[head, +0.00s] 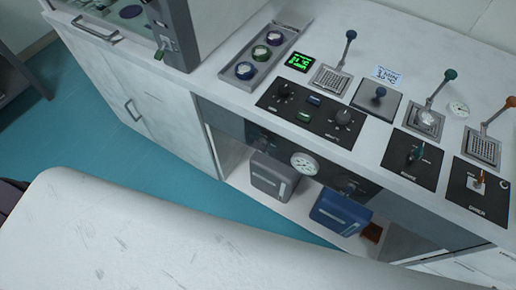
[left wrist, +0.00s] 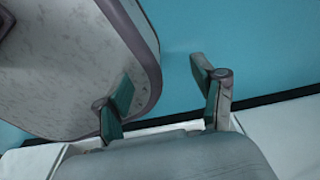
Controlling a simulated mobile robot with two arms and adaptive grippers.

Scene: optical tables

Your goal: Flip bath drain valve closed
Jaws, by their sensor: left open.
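I cannot tell which of these is the bath drain valve, or whether either is open. My left gripper (left wrist: 162,77) shows in the left wrist view with its teal-padded fingers apart and nothing between them, above the blue-green floor. Neither gripper shows in the head view.
Drain gratings with upright levers (head: 334,75) line the bench back. A control panel (head: 310,112) and a tray of round jars (head: 264,58) stand to the left. Below are a grey canister (head: 273,178), a blue canister (head: 340,212) and a gauge (head: 305,163). Floor (head: 160,165) is clear.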

